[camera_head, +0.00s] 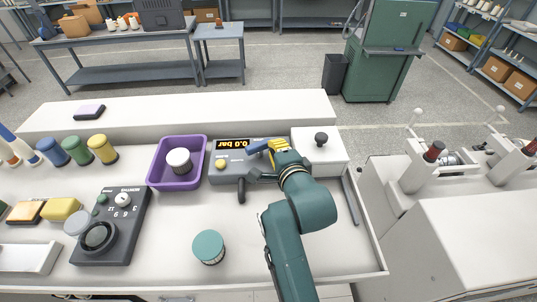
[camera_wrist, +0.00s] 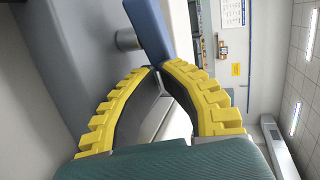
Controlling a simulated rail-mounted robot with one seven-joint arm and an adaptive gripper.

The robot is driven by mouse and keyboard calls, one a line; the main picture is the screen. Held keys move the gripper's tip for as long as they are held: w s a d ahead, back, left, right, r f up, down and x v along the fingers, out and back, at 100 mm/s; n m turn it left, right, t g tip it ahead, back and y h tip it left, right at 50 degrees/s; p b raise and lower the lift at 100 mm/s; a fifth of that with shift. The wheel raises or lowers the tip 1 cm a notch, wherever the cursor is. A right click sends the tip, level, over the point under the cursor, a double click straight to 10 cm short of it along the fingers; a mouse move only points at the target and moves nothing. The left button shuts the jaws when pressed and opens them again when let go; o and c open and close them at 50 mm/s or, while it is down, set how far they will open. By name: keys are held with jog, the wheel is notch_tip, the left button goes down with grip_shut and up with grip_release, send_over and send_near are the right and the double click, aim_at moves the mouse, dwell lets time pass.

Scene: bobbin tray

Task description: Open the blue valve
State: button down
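The blue valve (camera_head: 258,145) is a lever on the grey unit with the lit pressure display, which reads 0.0 bar upside down. In the wrist view the blue lever (camera_wrist: 147,28) runs from the top edge down to my fingertips, beside a short metal stub. My gripper (camera_head: 272,146) has yellow ribbed fingers and sits at the lever's right end. In the wrist view its fingertips (camera_wrist: 162,67) come close together at the lever end and appear shut on it; the exact contact is partly hidden.
A purple bin (camera_head: 152,171) with a white-topped bobbin stands left of the grey unit (camera_head: 229,169). A black lever (camera_head: 241,190) hangs at the unit's front. A white box with a black knob (camera_head: 321,139) is close on the right. A teal-topped cylinder (camera_head: 209,246) stands in front, with clear bench around it.

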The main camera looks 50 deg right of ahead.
jog(key=shift+d, duration=0.15)
jog(key=shift+w, duration=0.1)
jog(key=shift+w+d, duration=0.35)
jog(key=shift+d, duration=0.1)
jog(key=shift+w+d, duration=0.15)
jog(key=shift+w, duration=0.05)
jog(key=shift+w+d, duration=0.25)
jog(key=shift+w, duration=0.15)
jog(key=shift+w+d, duration=0.1)
jog(key=shift+w, duration=0.2)
dwell(0.3)
jog(key=shift+s, duration=0.1)
